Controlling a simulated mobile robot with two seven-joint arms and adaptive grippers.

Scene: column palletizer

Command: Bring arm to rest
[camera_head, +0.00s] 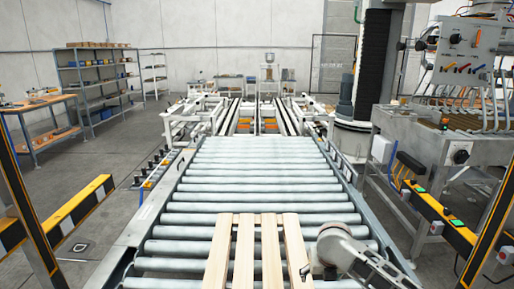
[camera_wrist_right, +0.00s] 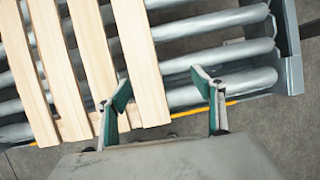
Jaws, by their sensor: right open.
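My right gripper (camera_head: 308,271) comes in at the lower right of the head view, beside the light wooden slats (camera_head: 270,250). In the right wrist view the gripper (camera_wrist_right: 162,92) is open, its two green-padded fingers apart with nothing held between them. The rightmost slat (camera_wrist_right: 141,65) runs between the fingers' line of view and the rollers, close to the left finger; I cannot tell whether they touch. My left gripper is in neither view.
The slats lie on a roller conveyor (camera_head: 262,170) running away from me. A yellow-black barrier (camera_head: 75,212) stands at left and another (camera_head: 440,212) at right. A steel machine with hoses (camera_head: 430,140) stands at right. Grey floor (camera_head: 130,130) is open at left.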

